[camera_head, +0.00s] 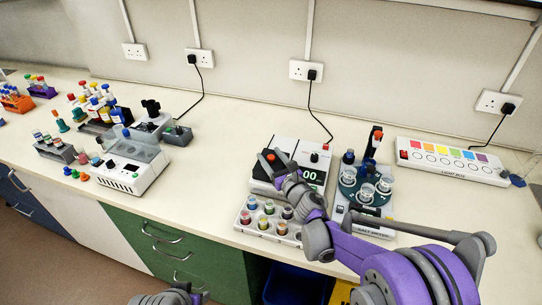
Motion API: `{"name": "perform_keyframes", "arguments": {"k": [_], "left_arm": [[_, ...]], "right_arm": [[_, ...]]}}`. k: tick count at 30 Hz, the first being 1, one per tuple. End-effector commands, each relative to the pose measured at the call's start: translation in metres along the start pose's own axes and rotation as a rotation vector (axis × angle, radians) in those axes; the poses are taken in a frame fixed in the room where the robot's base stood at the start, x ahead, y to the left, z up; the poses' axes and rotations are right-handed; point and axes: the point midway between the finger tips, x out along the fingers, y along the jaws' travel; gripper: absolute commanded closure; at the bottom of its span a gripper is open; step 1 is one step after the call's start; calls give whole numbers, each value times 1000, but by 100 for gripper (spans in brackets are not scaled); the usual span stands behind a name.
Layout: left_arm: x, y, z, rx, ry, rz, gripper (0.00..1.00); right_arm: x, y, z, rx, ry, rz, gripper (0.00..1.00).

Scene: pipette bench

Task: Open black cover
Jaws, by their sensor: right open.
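A black cover (257,175) lies on the left part of a white device with a digital display (313,177), right of the bench's middle. It looks closed, but my right gripper hides part of it.
A white rack of colored vials (268,235) stands in front of the device. A salt meter (370,229) and a round green holder with jars (366,187) stand to the right. A light box (452,163) is farther right. The bench between the left instruments and the device is clear.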

Motion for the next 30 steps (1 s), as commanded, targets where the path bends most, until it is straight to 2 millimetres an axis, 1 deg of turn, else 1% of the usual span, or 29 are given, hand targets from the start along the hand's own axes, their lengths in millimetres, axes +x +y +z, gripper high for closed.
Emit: {"name": "perform_keyframes", "arguments": {"k": [7,8,9,11,15,18,30], "left_arm": [[0,0,0,0,0,0,50],[0,0,0,0,0,0,50],[0,0,0,0,0,0,50],[0,0,0,0,0,0,50],[0,0,0,0,0,0,50],[0,0,0,0,0,0,50],[0,0,0,0,0,0,50]], "right_arm": [[1,0,0,0,0,0,38],[1,0,0,1,0,0,42],[1,0,0,1,0,0,49],[1,0,0,1,0,0,60],[1,0,0,1,0,0,85],[1,0,0,1,0,0,100],[0,0,0,1,0,0,100]]}}
